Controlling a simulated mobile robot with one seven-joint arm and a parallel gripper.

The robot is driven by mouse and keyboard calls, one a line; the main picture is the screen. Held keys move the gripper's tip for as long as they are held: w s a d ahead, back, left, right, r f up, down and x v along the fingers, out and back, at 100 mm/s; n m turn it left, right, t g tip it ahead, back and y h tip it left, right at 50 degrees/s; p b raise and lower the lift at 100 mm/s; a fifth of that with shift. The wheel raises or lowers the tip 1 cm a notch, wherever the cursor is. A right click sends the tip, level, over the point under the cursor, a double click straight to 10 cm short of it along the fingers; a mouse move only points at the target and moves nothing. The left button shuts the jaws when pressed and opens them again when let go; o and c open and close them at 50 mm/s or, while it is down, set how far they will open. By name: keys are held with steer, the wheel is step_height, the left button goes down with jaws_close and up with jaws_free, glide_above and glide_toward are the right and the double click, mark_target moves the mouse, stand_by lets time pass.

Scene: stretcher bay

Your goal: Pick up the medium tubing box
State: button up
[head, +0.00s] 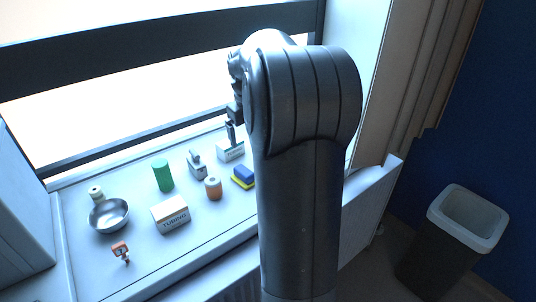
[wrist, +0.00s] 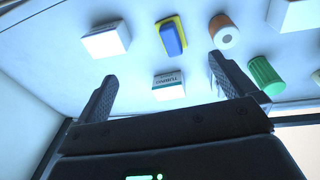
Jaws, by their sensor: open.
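A white box (wrist: 168,85) with TUBING lettering lies on the white sill between my finger lines in the wrist view. In the head view this box (head: 231,153) is partly behind my gripper (head: 231,126). A second white box (wrist: 105,41) shows left in the wrist view, its label unreadable. A third box (head: 170,213), marked TUBING, sits front centre on the sill in the head view. Which one is the medium box is not clear from size alone. My gripper (wrist: 162,66) is open and empty, its fingers apart, above the first box.
A blue and yellow sponge (head: 243,176), brown roll (head: 213,188), green cylinder (head: 163,175) and grey device (head: 197,164) stand close by. A metal bowl (head: 108,215), small bottle (head: 96,193) and orange item (head: 120,251) are left. A bin (head: 466,218) stands right.

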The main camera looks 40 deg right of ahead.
steer(key=shift+g+y, duration=0.5)
steer(key=shift+y, duration=0.1)
steer(key=d+f, duration=0.3)
steer(key=d, duration=0.2)
steer(key=w+d+f, duration=0.1)
steer(key=d+f, duration=0.2)
steer(key=d, duration=0.2)
steer(key=d+f, duration=0.3)
steer(key=d, duration=0.3)
steer(key=shift+w+f, duration=0.4)
steer(key=shift+d+f, duration=0.25)
steer(key=shift+d, duration=0.05)
step_height(320, 180, down, 5)
steer(key=shift+f, duration=0.2)
steer(key=f, duration=0.4)
steer(key=shift+s+a, duration=0.15)
steer(key=shift+s, duration=0.2)
steer(key=shift+f, duration=0.65)
steer(key=shift+c, duration=0.3)
steer(key=c, duration=0.7)
steer(key=shift+o, duration=0.2)
